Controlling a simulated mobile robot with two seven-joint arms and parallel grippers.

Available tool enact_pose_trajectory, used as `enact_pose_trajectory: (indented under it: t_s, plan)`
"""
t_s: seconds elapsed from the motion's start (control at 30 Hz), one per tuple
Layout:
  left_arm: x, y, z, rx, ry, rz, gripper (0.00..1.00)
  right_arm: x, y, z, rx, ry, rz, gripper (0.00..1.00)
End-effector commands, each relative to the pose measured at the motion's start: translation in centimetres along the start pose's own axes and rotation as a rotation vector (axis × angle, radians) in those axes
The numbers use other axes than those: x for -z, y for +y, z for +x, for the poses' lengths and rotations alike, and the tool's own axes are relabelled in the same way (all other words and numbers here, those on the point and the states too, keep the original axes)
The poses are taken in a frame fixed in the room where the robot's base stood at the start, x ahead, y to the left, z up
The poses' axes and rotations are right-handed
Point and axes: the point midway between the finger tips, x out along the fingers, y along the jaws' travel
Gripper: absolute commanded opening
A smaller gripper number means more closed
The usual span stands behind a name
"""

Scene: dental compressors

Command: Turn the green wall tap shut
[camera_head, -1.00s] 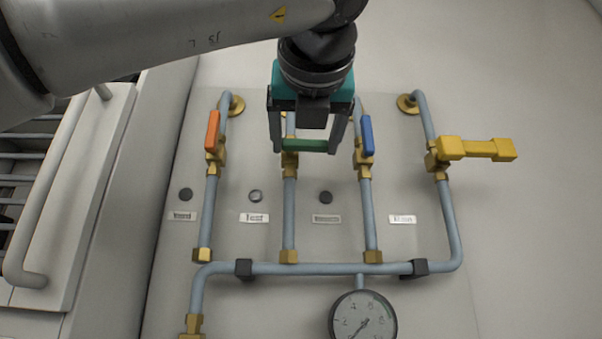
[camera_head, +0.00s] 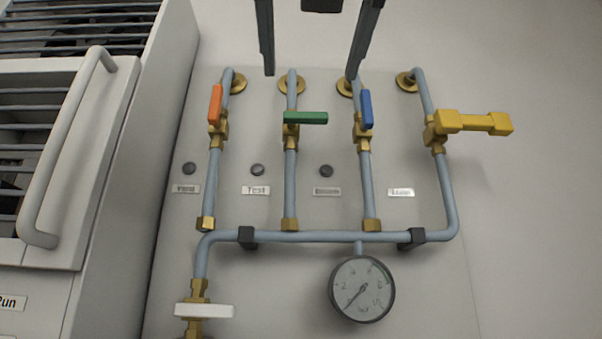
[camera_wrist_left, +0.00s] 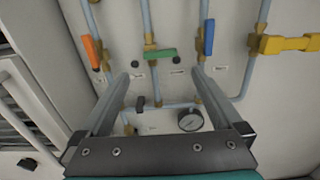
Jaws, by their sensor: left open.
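The green wall tap (camera_head: 306,118) has a flat green handle lying level, crosswise to its upright grey-blue pipe, with its free end to the right. It also shows in the left wrist view (camera_wrist_left: 160,54), beyond the fingertips. My left gripper (camera_head: 311,74) is open and empty. Its two fingers hang in from the top edge of the head view, apart from the green handle and above it in the picture. In the left wrist view the open fingers (camera_wrist_left: 161,75) show nothing between their tips but panel and pipes behind. My right gripper is not in view.
An upright orange handle (camera_head: 215,104) is left of the green tap and an upright blue handle (camera_head: 366,109) right of it. A level yellow handle (camera_head: 474,122) sticks out farther right. Below are a gauge (camera_head: 361,289) and a white handle (camera_head: 204,310). A cabinet handle (camera_head: 62,150) juts out left.

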Motion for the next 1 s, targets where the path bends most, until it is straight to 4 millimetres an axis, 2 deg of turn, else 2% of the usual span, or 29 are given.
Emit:
enact_pose_trajectory:
  t_s: [0.1,0.3,1.0]
  plan:
    - [0.1,0.0,-2.5,0.001,-0.001,0.001,1.0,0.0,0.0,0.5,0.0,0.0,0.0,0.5]
    - [0.0,0.0,-4.8,0.001,0.0,0.001,1.0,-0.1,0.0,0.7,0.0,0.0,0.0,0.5]
    - [-0.2,-0.2,-5.5,0.002,-0.002,0.005,1.0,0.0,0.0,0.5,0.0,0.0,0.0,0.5]
